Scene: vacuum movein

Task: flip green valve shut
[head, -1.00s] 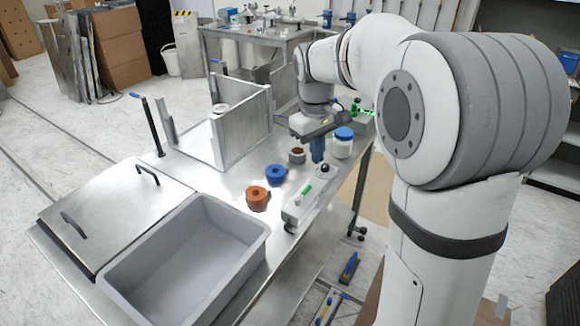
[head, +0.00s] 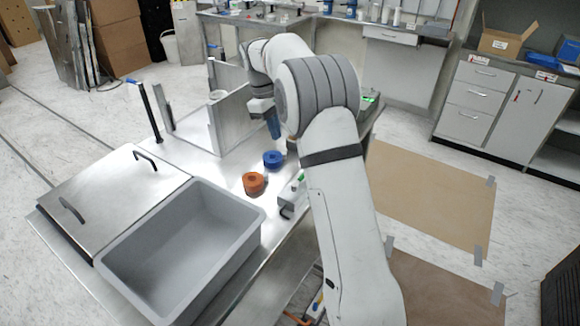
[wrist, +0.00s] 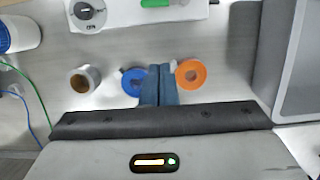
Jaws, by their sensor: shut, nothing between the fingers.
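The green valve handle (head: 301,178) is a small green piece on top of a pale grey device (head: 290,200) near the table's right edge. My arm hides part of this device in the head view. In the wrist view the green handle (wrist: 156,3) is cut by the top edge, lying lengthwise on the white device (wrist: 120,17) beside a round dial (wrist: 88,12). My gripper (head: 274,132) has blue fingers, held together and empty. In the wrist view my gripper (wrist: 160,70) points between a blue ring (wrist: 131,82) and an orange ring (wrist: 190,73), apart from the handle.
A grey tub (head: 190,245) and a metal lid with two handles (head: 110,195) fill the table's left front. A metal frame (head: 215,120) stands behind. In the wrist view a small open jar (wrist: 84,79) and a blue-capped container (wrist: 20,33) lie left.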

